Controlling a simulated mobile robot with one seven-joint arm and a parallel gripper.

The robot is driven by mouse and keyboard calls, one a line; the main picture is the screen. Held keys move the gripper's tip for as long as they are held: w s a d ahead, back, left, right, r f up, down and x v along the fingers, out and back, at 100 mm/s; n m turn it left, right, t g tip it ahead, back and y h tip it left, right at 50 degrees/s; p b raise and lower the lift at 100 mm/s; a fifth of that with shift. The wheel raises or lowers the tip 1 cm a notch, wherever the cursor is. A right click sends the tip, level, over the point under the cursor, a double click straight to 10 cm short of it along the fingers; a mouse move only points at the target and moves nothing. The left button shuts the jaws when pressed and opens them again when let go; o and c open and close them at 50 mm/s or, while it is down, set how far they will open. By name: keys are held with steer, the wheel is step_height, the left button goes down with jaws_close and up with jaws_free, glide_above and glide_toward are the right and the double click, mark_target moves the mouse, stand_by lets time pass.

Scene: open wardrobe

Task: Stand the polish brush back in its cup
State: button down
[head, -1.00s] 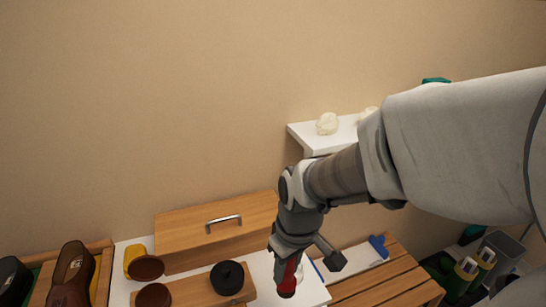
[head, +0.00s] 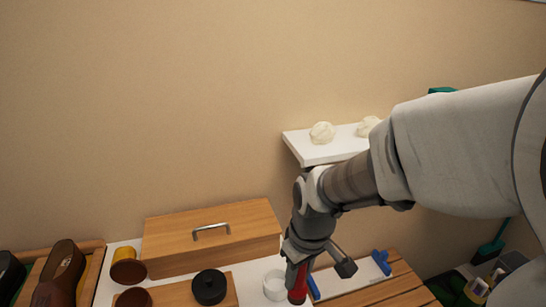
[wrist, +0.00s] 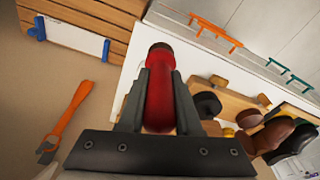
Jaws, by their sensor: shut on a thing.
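My gripper (head: 297,264) is shut on a red, rounded handle, which I take to be the polish brush (head: 298,284). A white round cup (head: 274,285) stands on the white top just left of the brush in the head view. It looks apart from the brush. The cup cannot be made out in the wrist view.
A wooden box (head: 210,236) with a metal handle stands behind a black round tin (head: 209,287). A slatted bench (head: 395,288) and blue-clipped board (head: 350,281) lie right. A white shelf (head: 312,150) is above.

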steer(key=shift+w+a+f+b, duration=0.1)
steer(key=shift+w+a+f, duration=0.55)
steer(key=shift+w+f, duration=0.95)
steer(key=shift+w+a+f+b, duration=0.15)
steer(key=shift+w+a+f, duration=0.55)
steer(key=shift+w+f, duration=0.9)
steer(key=shift+w+a+f+b, duration=0.1)
steer(key=shift+w+a+f, duration=0.55)
steer(key=shift+w+f, duration=0.95)
steer(key=shift+s+f, duration=0.25)
steer(key=shift+f, duration=0.2)
steer(key=c, duration=0.6)
jaws_free()
steer(key=shift+r, duration=0.1)
